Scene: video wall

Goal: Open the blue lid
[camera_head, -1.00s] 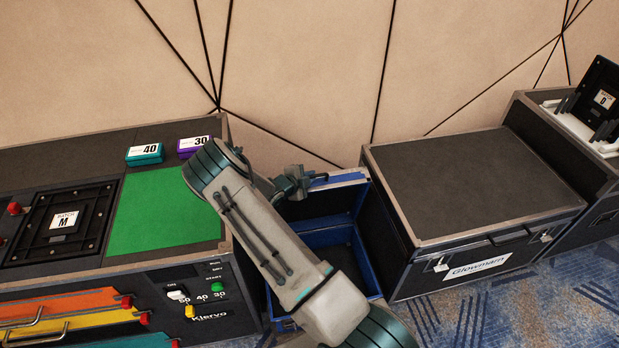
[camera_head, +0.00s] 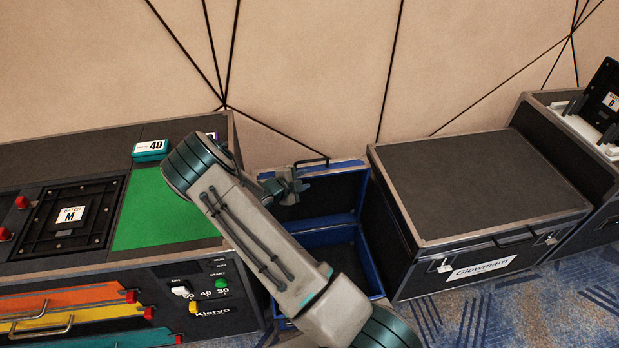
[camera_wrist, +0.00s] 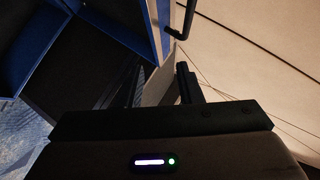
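The blue lid (camera_head: 344,190) stands raised at the back of the blue case (camera_head: 377,272), with its dark inside facing forward. The case is open and its inside shows. A thin dark handle (camera_head: 312,161) sits on the lid's top edge; the handle also shows in the wrist view (camera_wrist: 184,22). My gripper (camera_head: 297,186) is in front of the lid's left part, below the handle. In the wrist view, my gripper's fingers (camera_wrist: 190,84) are close together with nothing between them, apart from the handle. My forearm hides the case's left part.
A green-topped console (camera_head: 150,218) stands left, with a teal box (camera_head: 150,150) on it. A black case (camera_head: 475,185) stands close on the right. The panelled wall (camera_head: 310,70) is close behind the lid. Patterned carpet (camera_head: 520,305) is free at front right.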

